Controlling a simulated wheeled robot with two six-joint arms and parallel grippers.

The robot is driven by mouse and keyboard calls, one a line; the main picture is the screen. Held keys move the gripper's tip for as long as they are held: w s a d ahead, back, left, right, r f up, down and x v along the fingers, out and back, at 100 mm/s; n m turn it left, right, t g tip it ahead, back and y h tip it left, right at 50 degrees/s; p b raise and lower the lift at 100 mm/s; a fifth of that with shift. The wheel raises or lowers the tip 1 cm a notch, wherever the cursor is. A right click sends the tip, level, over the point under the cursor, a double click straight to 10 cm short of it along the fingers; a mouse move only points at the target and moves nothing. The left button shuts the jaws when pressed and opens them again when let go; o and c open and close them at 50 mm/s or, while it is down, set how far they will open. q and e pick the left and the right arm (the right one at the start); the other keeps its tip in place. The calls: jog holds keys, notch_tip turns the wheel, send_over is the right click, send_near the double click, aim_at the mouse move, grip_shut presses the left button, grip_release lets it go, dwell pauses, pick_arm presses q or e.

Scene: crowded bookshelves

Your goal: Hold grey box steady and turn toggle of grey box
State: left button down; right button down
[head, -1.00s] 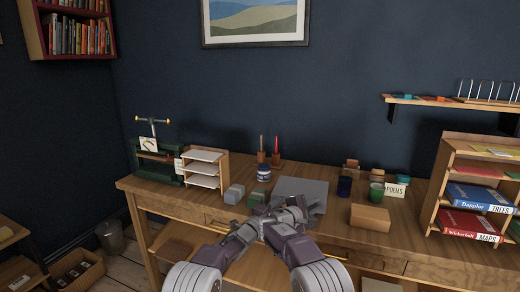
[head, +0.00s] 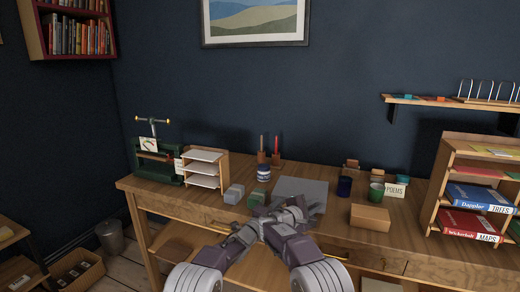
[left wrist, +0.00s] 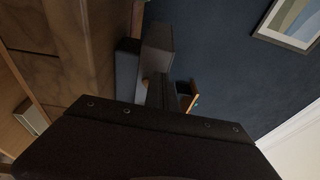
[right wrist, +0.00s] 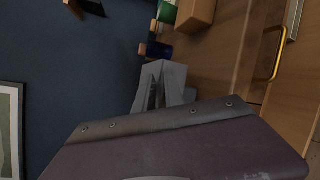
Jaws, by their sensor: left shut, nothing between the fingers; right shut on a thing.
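A small light grey box (head: 234,193) sits on the desk beside a green one (head: 257,197); I cannot make out a toggle on it. My left gripper (head: 264,212) is shut and empty at the desk's front edge, right of that box. Its dark fingers show in the left wrist view (left wrist: 143,70). My right gripper (head: 297,205) is close beside it, in front of the grey mat. In the right wrist view its grey fingers (right wrist: 160,88) are shut on a greyish thing, mostly hidden, which I cannot identify clearly.
A grey mat (head: 300,188) lies behind my grippers. A wooden box (head: 370,217), a blue cup (head: 344,186) and a green cup (head: 376,193) stand to the right. A white-shelved rack (head: 203,169) and a jar (head: 263,173) stand at the back.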

pick_arm(q)
jog(key=shift+f, duration=0.3)
jog(key=shift+d+f, duration=0.1)
jog(key=shift+f, duration=0.45)
jog(key=shift+w+a+f, duration=0.15)
jog(key=shift+a, duration=0.2)
